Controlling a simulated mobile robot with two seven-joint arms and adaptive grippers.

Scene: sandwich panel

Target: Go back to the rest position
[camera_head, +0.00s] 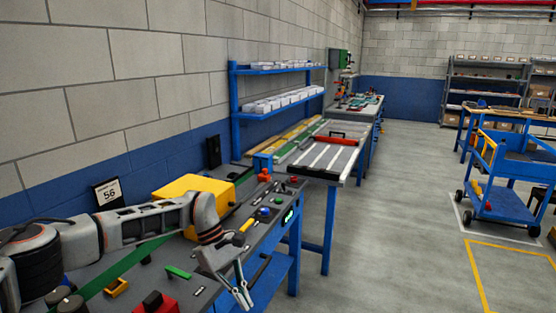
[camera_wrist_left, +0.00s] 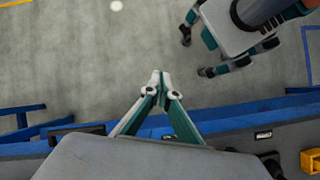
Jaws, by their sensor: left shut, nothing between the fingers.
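My left gripper (camera_head: 244,297) is at the bottom of the head view, at the end of my left arm that comes in from the left over the workbench. Its fingers point down near the bench's front edge. In the left wrist view the two fingers (camera_wrist_left: 160,80) meet at their tips, with nothing between them and grey floor behind. The left gripper is shut and empty. My right gripper does not show clearly in either view.
The grey workbench (camera_head: 103,281) holds a yellow box (camera_head: 188,187), a red block (camera_head: 157,305) and small parts. A long table (camera_head: 322,171) with white strips stands beyond. A blue cart (camera_head: 500,204) stands at right. The floor (camera_head: 390,235) between is clear.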

